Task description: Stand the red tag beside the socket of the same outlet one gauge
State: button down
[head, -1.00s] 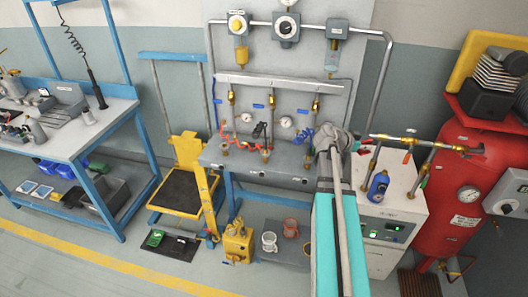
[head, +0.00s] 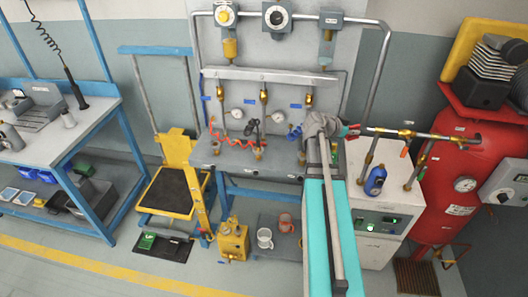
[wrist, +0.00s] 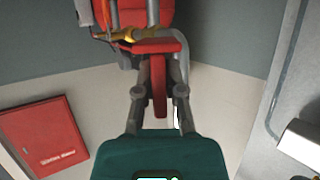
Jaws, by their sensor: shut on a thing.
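My gripper (head: 350,130) is small in the head view, at the right end of the outlet bench. It is shut on a red piece, taken to be the red tag (wrist: 159,92), which shows upright between the fingers in the wrist view. The outlet bench (head: 225,165) carries a row of brass outlets with small sockets (head: 258,152) below them. Two round gauges, one at left (head: 237,113) and one nearer the middle (head: 279,117), show on the panel. My arm hides part of the bench's right end. Markings on the gauges and labels are too small to read.
Red, black and blue hoses cross the bench. A yellow cart (head: 178,150) and a blue-framed workbench (head: 100,120) stand left.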

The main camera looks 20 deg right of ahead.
jog(key=shift+w+a, duration=0.1)
jog(key=shift+w, duration=0.05)
jog(key=w+a+f+n+t+b, duration=0.2)
jog(key=w+a, duration=0.7)
jog(key=a, duration=0.2)
jog(key=w+a+f+n+t+b, duration=0.2)
jog(key=w+a, duration=0.7)
jog(key=a, duration=0.1)
jog(key=w+a+f+n+t+y+b, duration=0.1)
jog(key=w+a, duration=0.3)
jog(key=a, duration=0.8)
jog(key=w+a+f+n+t+y+b, duration=0.1)
jog(key=w+a, duration=0.3)
jog(key=a, duration=0.8)
jog(key=shift+w+a+f+n+t, duration=0.2)
jog(key=shift+n+t, duration=0.3)
jog(key=shift+t, duration=0.3)
jog(key=shift+d, duration=0.15)
jog(key=b, duration=0.8)
send_over(243, 154)
jog(key=a, duration=0.1)
notch_tip(243, 154, down, 8)
jog(key=shift+s+a, duration=0.1)
jog(key=shift+a, duration=0.05)
jog(key=shift+d+f+b, duration=0.5)
jog(key=shift+d+b, duration=0.05)
jog(key=shift+b, duration=0.15)
